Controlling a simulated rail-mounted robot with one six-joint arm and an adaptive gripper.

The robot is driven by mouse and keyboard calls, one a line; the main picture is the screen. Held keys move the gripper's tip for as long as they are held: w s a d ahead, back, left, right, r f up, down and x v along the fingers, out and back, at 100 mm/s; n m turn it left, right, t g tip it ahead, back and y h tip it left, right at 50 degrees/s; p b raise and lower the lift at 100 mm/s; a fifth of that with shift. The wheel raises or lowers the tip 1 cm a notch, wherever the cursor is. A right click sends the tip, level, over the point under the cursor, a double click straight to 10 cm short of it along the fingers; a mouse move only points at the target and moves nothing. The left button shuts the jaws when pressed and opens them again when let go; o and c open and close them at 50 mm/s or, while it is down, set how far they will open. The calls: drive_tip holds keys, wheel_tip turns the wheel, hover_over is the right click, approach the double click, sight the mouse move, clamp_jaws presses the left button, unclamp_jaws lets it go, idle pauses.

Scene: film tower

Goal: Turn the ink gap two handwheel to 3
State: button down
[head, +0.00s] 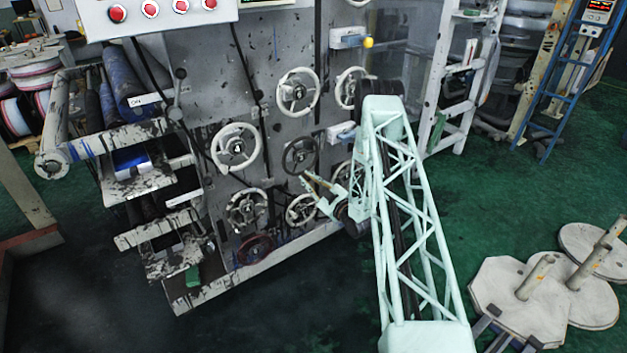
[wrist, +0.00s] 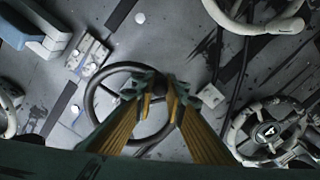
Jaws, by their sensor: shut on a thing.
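A dark handwheel (head: 299,155) is on the machine's grey front panel, among several pale wheels. It also shows in the wrist view as a dark ring (wrist: 92,97) with thin spokes. My gripper (head: 306,180) reaches its lower edge from below right. In the wrist view, my gripper's yellowish fingers (wrist: 158,88) close on a small dark knob or piece of rim at the wheel's right side. The fingers hide part of the rim and hub. I cannot read a label or scale value that names this wheel as ink gap two.
Pale handwheels surround it, one at the left (head: 234,147), one above (head: 298,92) and one below (head: 302,210). A wheel with a dark marked hub (wrist: 268,130) is close at the right in the wrist view. A blue-grey block (wrist: 38,32) juts out at upper left.

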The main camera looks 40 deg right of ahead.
idle(0.4)
drive_tip(key=c, duration=2.6)
unclamp_jaws()
drive_tip(key=shift+c, duration=0.2)
drive_tip(key=s, duration=1.2)
drive_tip(key=shift+a, duration=0.15)
